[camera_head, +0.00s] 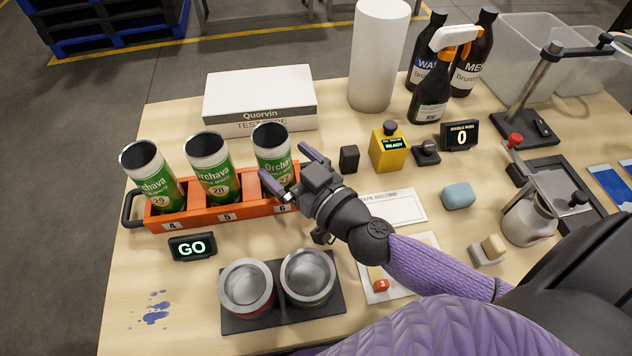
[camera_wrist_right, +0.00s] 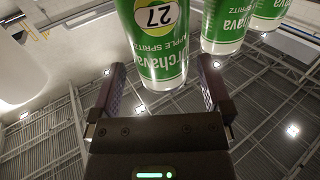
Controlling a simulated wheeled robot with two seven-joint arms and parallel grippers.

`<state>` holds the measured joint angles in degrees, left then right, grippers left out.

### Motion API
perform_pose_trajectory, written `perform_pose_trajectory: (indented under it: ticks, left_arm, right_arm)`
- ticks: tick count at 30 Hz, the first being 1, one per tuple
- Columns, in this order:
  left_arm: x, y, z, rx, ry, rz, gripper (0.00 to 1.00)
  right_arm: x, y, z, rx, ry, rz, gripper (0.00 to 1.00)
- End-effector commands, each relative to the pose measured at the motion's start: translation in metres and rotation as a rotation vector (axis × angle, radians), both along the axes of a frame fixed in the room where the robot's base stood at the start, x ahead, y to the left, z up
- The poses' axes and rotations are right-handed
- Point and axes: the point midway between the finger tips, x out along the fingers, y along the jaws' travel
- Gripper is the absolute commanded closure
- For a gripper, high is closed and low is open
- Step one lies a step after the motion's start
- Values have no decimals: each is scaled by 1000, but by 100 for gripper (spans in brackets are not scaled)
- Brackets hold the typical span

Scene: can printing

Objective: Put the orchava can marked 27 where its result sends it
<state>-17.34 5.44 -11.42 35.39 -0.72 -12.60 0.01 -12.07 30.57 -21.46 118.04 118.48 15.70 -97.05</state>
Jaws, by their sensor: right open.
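The green Orchava can marked 27 (camera_head: 268,152) stands tilted in the slot labelled 6 of the orange rack (camera_head: 190,216); its open top faces up. In the right wrist view its 27 label (camera_wrist_right: 155,45) faces me. My right gripper (camera_head: 287,165) is open, with one finger on each side of this can; contact cannot be told. The can marked 28 (camera_head: 212,168) is in slot 5 and the can marked 29 (camera_head: 153,177) is in slot 4. A black display (camera_head: 192,247) reads GO. My left gripper is not in view.
A dark tray (camera_head: 281,321) with two wide cans lies in front of the rack. A white Quorvin box (camera_head: 260,95) and a white roll (camera_head: 378,55) stand behind. A yellow device (camera_head: 389,149) reads READY; a counter (camera_head: 459,136) shows 0. Blue stains (camera_head: 156,309) mark the front left.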

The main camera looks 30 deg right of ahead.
Motion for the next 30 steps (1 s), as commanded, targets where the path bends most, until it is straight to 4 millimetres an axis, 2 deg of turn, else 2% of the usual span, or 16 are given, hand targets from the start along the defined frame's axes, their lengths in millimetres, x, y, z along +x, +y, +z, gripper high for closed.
perform_pose_trajectory:
  ticks: [3, 6, 12, 30]
  left_arm:
    - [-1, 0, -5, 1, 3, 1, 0]
    - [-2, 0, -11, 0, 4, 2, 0]
    - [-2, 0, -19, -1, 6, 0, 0]
    - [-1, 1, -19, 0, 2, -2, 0]
  right_arm:
    - [-28, -7, -4, -1, 6, 1, 0]
    - [-47, -13, -4, 0, 4, 0, 0]
    - [-71, -20, -3, 1, 2, 0, 0]
    - [-76, -21, 0, 1, -1, 0, 0]
